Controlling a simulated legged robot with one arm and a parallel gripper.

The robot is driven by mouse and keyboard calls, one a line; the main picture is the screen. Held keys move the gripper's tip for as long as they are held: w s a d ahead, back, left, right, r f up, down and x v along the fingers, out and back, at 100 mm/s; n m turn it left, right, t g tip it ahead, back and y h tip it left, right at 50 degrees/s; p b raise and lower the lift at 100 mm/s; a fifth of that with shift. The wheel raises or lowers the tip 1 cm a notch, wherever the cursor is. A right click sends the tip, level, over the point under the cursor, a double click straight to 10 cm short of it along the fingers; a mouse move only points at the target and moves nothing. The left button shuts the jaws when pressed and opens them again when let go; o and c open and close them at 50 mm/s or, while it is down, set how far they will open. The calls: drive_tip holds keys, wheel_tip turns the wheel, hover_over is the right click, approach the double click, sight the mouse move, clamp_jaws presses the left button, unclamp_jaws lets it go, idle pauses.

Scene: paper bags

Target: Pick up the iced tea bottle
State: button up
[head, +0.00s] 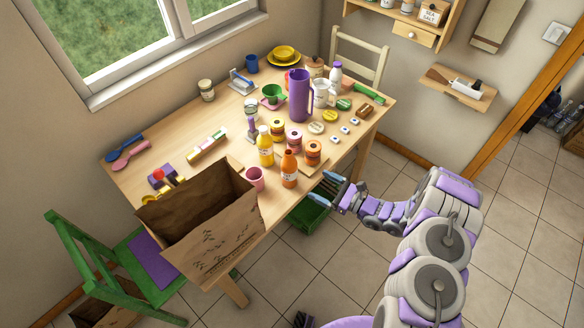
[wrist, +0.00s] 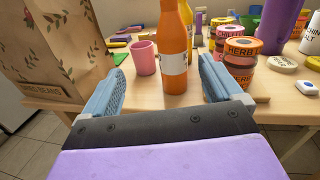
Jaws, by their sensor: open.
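An orange bottle (head: 289,170) with a white label stands upright near the front edge of the wooden table; its label text is too small to read, so I cannot confirm it is the iced tea. In the wrist view the orange bottle (wrist: 174,45) stands ahead, centred between the two blue fingers. My gripper (head: 328,189) is open and empty, off the table's front edge to the right of the bottle. It also shows in the wrist view (wrist: 161,76). A yellow bottle (head: 265,147) stands just behind the orange one.
A pink cup (head: 255,178) stands left of the orange bottle, near a large paper bag (head: 215,228). Herb jars (head: 313,153) stand to its right, and a purple pitcher (head: 300,97) farther back. A green crate (head: 308,213) sits below the table edge.

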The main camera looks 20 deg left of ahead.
drive_tip(key=m+t, duration=0.2)
approach(296, 175)
drive_tip(key=d, duration=0.2)
drive_tip(key=shift+h, duration=0.4)
drive_tip(key=x, duration=0.4)
drive_tip(key=b+x, duration=0.1)
drive_tip(key=x, duration=0.7)
drive_tip(key=shift+s+a+r, duration=0.1)
drive_tip(key=shift+s+r, duration=0.2)
drive_tip(key=shift+s, duration=0.05)
drive_tip(key=shift+r+b+x, duration=0.15)
drive_tip(key=shift+b+x, duration=0.25)
drive_tip(key=shift+x, duration=0.55)
drive_tip(key=shift+r+b+x, duration=0.2)
drive_tip(key=shift+b+x, duration=0.15)
drive_tip(key=shift+x, duration=0.6)
drive_tip(key=shift+a+f, duration=0.1)
drive_tip(key=shift+a, duration=0.6)
drive_tip(key=shift+d, duration=0.4)
drive_tip(key=c, duration=0.6)
drive_tip(key=shift+a, duration=0.25)
drive_tip(key=c, duration=0.6)
